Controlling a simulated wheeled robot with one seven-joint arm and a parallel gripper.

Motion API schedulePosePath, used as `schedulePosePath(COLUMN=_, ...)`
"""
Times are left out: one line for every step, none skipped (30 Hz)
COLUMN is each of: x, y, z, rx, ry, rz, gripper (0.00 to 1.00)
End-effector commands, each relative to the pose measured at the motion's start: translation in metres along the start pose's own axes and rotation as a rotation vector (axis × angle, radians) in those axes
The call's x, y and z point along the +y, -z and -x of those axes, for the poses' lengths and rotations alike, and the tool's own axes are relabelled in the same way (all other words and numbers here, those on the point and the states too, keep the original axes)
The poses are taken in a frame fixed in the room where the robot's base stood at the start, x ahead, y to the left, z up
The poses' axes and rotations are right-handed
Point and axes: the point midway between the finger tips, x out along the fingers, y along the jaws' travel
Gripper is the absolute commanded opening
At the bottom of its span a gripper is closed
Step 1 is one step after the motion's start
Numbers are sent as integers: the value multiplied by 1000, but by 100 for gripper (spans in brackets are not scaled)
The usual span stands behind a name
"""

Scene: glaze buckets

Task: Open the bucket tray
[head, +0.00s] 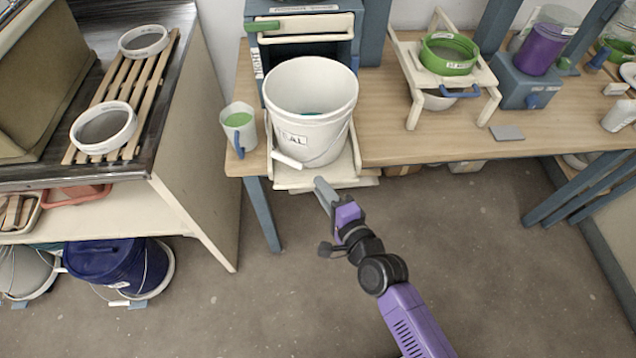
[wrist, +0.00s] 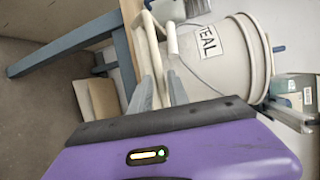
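The bucket tray (head: 346,179) is a cream pull-out board at the front of a blue-grey cabinet on the wooden bench. A large off-white bucket (head: 312,92) with a teal label stands on it, its wire handle and white grip (head: 288,162) hanging at the front. In the wrist view, the bucket (wrist: 225,55) and the tray's cream front bar (wrist: 151,40) are ahead. My gripper (head: 322,186) is at the tray's front edge. Its two grey fingers (wrist: 162,82) have a narrow gap, with a cream strip of the tray front between them. It looks shut on the tray front.
A mug of green liquid (head: 238,128) stands left of the bucket. A cream stand with a green sieve (head: 448,54) is to the right. A bench leg (head: 262,213) is left of my gripper. The floor (head: 250,310) in front is clear.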

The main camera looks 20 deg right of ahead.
Motion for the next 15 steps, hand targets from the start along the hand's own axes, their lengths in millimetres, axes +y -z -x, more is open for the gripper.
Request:
schedulePosePath(x=2, y=0, z=10, rx=1, ry=-2, rz=0, gripper=21)
schedulePosePath(x=3, y=0, z=15, rx=1, ry=-2, rz=0, gripper=21)
schedulePosePath(x=2, y=0, z=21, rx=0, ry=-2, rz=-1, gripper=21)
schedulePosePath(x=2, y=0, z=26, rx=0, ry=-2, rz=-1, gripper=21)
schedulePosePath(x=2, y=0, z=30, rx=0, ry=-2, rz=-1, gripper=21)
schedulePosePath(x=2, y=0, z=35, rx=0, ry=-2, rz=-1, gripper=21)
schedulePosePath(x=3, y=0, z=38, rx=0, ry=-3, rz=-1, gripper=21)
schedulePosePath(x=2, y=0, z=41, rx=0, ry=-2, rz=-1, gripper=21)
schedulePosePath(x=2, y=0, z=45, rx=0, ry=-1, rz=0, gripper=21)
schedulePosePath(x=2, y=0, z=47, rx=0, ry=-2, rz=0, gripper=21)
schedulePosePath(x=2, y=0, z=49, rx=0, ry=-2, rz=0, gripper=21)
schedulePosePath(x=1, y=0, z=50, rx=0, ry=-1, rz=0, gripper=21)
schedulePosePath(x=1, y=0, z=51, rx=0, ry=0, rz=0, gripper=21)
schedulePosePath(x=0, y=0, z=52, rx=0, ry=0, rz=0, gripper=21)
schedulePosePath(x=0, y=0, z=52, rx=0, ry=0, rz=0, gripper=21)
